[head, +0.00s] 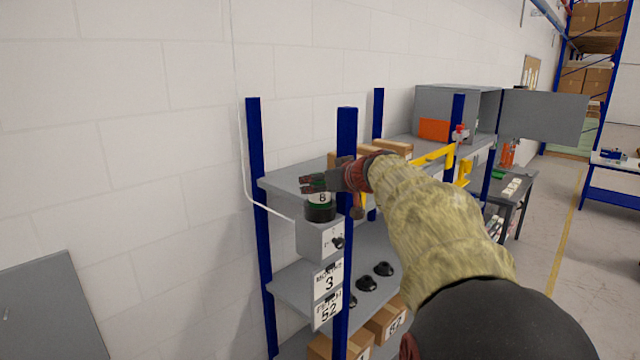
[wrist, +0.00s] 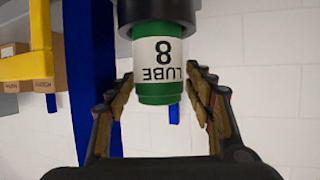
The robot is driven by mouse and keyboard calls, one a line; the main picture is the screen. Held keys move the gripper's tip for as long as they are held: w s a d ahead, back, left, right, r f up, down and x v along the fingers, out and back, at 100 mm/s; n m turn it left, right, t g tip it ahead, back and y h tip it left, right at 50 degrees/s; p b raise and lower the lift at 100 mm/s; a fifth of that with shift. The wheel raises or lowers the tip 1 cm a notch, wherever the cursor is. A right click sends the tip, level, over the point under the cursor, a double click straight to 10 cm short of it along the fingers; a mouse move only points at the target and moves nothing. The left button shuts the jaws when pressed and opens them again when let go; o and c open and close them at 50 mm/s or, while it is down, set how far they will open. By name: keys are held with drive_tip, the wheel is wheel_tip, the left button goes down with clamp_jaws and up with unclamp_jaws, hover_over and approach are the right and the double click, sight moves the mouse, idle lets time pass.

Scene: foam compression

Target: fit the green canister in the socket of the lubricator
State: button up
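The green canister (wrist: 160,92) has a white label reading "LUBE 8". In the wrist view it appears upside down, with its far end inside the black socket (wrist: 160,12). In the head view the canister (head: 320,198) stands upright in the black socket (head: 320,213) on top of the grey lubricator box (head: 318,240). How deep it sits I cannot tell. My gripper (wrist: 159,72) is open, with one finger on each side of the canister and a visible gap to both. In the head view my gripper (head: 314,183) is over the canister and partly hides its top.
The lubricator is at a blue post (head: 345,140) of a grey shelf rack. Signs with "3" and "52" hang below it. A white cable (head: 243,150) runs to it. Cardboard boxes (head: 392,148) and a yellow bar (head: 432,156) are on the right. The wall side is clear.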

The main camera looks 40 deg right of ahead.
drive_tip(key=shift+o, duration=0.9)
drive_tip(key=v, duration=1.2)
